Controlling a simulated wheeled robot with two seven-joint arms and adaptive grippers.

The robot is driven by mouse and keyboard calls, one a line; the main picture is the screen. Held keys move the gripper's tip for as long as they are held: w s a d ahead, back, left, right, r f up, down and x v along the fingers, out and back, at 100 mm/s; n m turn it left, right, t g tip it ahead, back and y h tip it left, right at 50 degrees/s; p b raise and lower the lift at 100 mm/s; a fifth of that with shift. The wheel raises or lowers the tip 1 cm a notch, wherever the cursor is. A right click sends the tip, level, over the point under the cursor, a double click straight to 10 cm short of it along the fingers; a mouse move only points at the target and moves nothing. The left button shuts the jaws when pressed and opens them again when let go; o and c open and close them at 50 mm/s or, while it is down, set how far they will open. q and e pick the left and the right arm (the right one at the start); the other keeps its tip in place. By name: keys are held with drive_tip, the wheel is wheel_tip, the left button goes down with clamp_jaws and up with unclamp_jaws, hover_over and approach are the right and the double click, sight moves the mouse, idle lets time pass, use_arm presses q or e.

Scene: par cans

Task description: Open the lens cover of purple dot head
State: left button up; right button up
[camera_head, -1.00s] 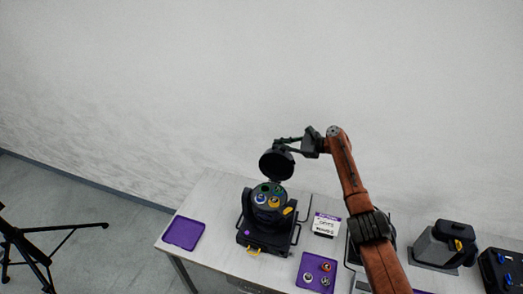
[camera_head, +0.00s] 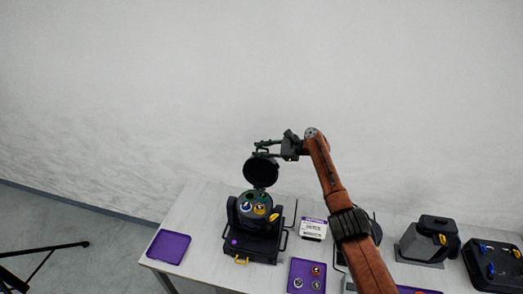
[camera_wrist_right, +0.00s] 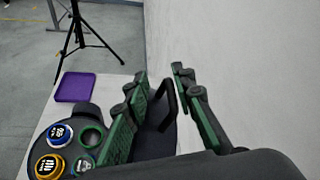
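The head with the purple dot (camera_head: 234,242) is black and stands on the table. Its round black lens cover (camera_head: 261,172) is up, standing roughly upright above the back of the lens face (camera_head: 254,204). Yellow, blue-white and green-ringed lenses are exposed, and they also show at lower left in the right wrist view (camera_wrist_right: 60,134). My right gripper (camera_head: 259,147) is at the cover's top edge. In the wrist view its green-padded fingers (camera_wrist_right: 162,80) are apart, with the cover's black handle (camera_wrist_right: 169,103) in the gap. My left gripper is not in view.
Purple trays lie at the table's left (camera_head: 169,247) and front (camera_head: 306,265), the front one holding small round parts. A label sign (camera_head: 313,228) stands right of the head. Another grey-black device (camera_head: 426,240) and a black case (camera_head: 493,265) are farther right. The wall is behind.

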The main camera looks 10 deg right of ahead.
drive_tip(key=shift+s+d, duration=0.15)
drive_tip(key=shift+d, duration=0.4)
drive_tip(key=shift+s+d+r, duration=0.1)
drive_tip(key=shift+d+r, duration=0.05)
drive_tip(key=shift+d, duration=0.2)
drive_tip(key=v, duration=1)
drive_tip(key=shift+s+r, duration=0.25)
drive_tip(key=shift+s, duration=0.1)
